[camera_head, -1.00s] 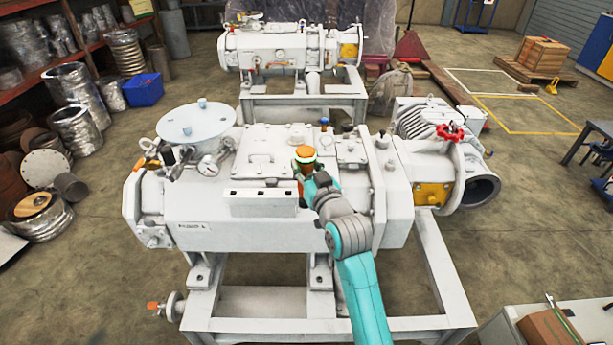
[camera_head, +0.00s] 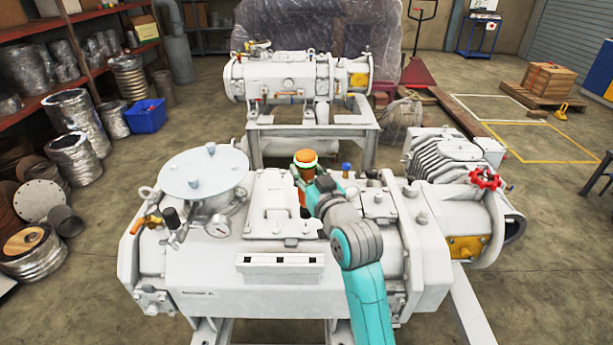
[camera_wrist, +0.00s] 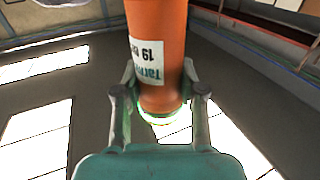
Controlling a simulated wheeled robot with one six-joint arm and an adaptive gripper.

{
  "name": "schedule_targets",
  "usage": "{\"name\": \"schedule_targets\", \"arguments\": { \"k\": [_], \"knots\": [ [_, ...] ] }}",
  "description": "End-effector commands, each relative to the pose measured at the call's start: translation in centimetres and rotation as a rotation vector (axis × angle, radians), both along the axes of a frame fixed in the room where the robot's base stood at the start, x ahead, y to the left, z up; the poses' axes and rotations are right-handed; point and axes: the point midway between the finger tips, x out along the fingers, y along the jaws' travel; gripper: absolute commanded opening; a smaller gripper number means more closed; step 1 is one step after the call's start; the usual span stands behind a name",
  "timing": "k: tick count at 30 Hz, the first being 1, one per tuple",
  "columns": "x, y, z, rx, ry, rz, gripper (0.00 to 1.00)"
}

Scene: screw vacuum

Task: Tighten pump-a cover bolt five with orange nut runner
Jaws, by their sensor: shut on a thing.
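The orange nut runner (camera_head: 305,162), with a pale green band near its top, stands roughly upright over the top of pump-a (camera_head: 270,285). My gripper (camera_head: 301,180) is shut around its body. In the wrist view the orange body (camera_wrist: 158,45), with a white label, sits between the fingers (camera_wrist: 160,95); its pale end (camera_wrist: 158,118) is just beyond them. In the head view the tool is by the back right of the raised cover plate (camera_head: 278,205). Its lower end is hidden behind my arm, so contact with a bolt cannot be told. I cannot identify bolt five.
A white three-slot holder (camera_head: 278,264) is at the pump's front edge. A round grey flange lid (camera_head: 203,175), a gauge (camera_head: 218,226) and a blue-capped fitting (camera_head: 346,168) stand up from the top. A red handwheel (camera_head: 484,180) is at right. A second pump (camera_head: 300,75) stands behind.

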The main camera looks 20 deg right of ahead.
Motion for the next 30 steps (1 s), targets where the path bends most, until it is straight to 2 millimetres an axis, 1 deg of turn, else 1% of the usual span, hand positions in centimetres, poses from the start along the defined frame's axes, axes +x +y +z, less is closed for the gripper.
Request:
{"name": "schedule_targets", "arguments": {
  "k": [3, 14, 20, 30],
  "knots": [
    [0.0, 0.0, 0.2, 0.0, -0.003, 0.0, 0.0],
    [-0.1, 0.0, 0.1, 0.0, -0.003, 0.001, 0.0],
    [-0.1, 0.0, -0.8, 0.0, -0.003, 0.001, 0.0],
    [-0.1, 0.0, -3.0, 0.0, -0.002, 0.001, 0.0]
  ]
}}
